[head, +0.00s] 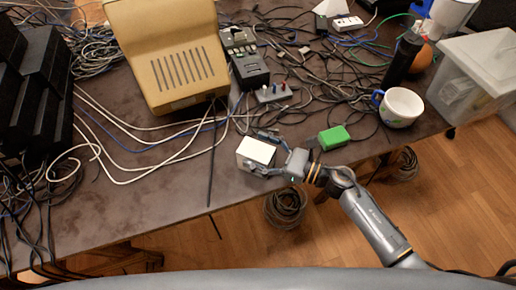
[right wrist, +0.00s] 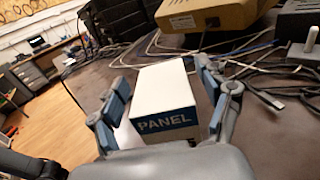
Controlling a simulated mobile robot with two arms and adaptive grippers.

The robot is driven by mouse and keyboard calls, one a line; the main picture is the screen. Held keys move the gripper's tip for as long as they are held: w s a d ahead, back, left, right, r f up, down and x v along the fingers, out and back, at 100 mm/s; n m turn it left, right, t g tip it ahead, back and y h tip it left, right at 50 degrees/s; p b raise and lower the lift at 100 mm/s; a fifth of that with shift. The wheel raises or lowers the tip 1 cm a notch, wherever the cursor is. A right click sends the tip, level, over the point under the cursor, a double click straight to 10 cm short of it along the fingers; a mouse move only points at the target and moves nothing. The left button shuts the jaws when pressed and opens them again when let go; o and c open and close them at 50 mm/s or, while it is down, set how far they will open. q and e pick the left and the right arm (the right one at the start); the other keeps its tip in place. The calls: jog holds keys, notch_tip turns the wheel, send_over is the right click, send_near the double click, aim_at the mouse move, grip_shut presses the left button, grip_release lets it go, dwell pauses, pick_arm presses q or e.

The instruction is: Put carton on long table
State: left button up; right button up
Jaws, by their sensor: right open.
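The carton (head: 255,150) is a small white box standing near the front edge of the long table (head: 150,190). In the right wrist view the carton (right wrist: 165,95) has a plain white top and a blue side marked "PANEL". My right gripper (head: 259,153) reaches in from the right over the table edge. It is open, with one finger on each side of the carton; the right wrist view shows a gap on at least the left side. I cannot tell whether the right finger touches it. My left gripper is not in view.
A beige monitor-like case (head: 180,70) stands behind the carton. A green box (head: 334,138) lies just right of my right gripper, and a white cup (head: 400,107) is farther right. Cables cover much of the table; a thin dark rod (head: 212,160) lies left of the carton.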

jog(key=b+v, duration=0.2)
jog(key=v, duration=0.9)
jog(key=shift+f+b, duration=0.15)
jog(key=shift+b, duration=0.2)
jog(key=shift+s+d, duration=0.15)
jog(key=shift+d, duration=0.3)
